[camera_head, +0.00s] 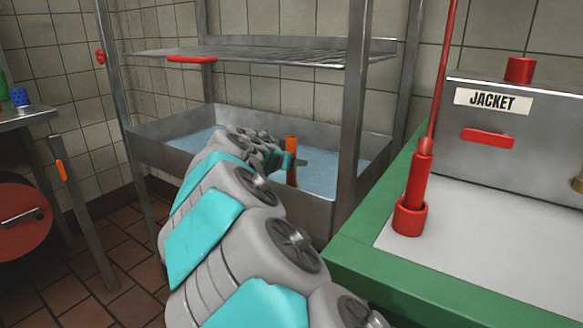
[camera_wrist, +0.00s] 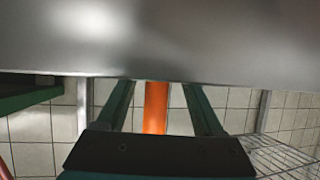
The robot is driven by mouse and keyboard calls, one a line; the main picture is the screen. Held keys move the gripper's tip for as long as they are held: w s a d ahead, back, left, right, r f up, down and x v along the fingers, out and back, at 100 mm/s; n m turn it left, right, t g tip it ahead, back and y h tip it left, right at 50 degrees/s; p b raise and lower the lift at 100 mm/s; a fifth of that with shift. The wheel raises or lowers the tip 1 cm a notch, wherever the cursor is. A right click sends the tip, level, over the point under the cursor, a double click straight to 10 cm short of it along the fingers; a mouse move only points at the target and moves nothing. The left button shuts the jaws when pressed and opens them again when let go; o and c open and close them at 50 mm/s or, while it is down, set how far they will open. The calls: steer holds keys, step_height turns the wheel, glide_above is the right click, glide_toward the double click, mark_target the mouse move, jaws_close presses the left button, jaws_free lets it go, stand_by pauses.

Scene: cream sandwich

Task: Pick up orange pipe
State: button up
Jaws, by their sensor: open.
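The orange pipe (camera_head: 291,150) stands roughly upright in the blue-bottomed metal basin (camera_head: 325,213), close to its front wall. It also shows in the wrist view (camera_wrist: 156,108), as an orange column between the two dark green fingers. My gripper (camera_head: 293,161) is at the pipe, with a teal finger visible to its right in the head view. In the wrist view my gripper (camera_wrist: 158,88) is open, with one finger on each side of the pipe and a visible gap to each. The pipe's lower end is hidden by the basin wall.
A wire shelf (camera_head: 270,53) spans above the basin, with a red bar (camera_head: 192,59) at its front edge. Metal posts (camera_head: 352,110) flank the basin. A green-edged counter (camera_head: 345,262) with a red upright fixture (camera_head: 411,215) stands to the right.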

steer(key=x, duration=0.4)
steer(key=shift+s+d+f, duration=0.1)
steer(key=shift+s+f, duration=0.05)
jaws_close()
stand_by(0.4)
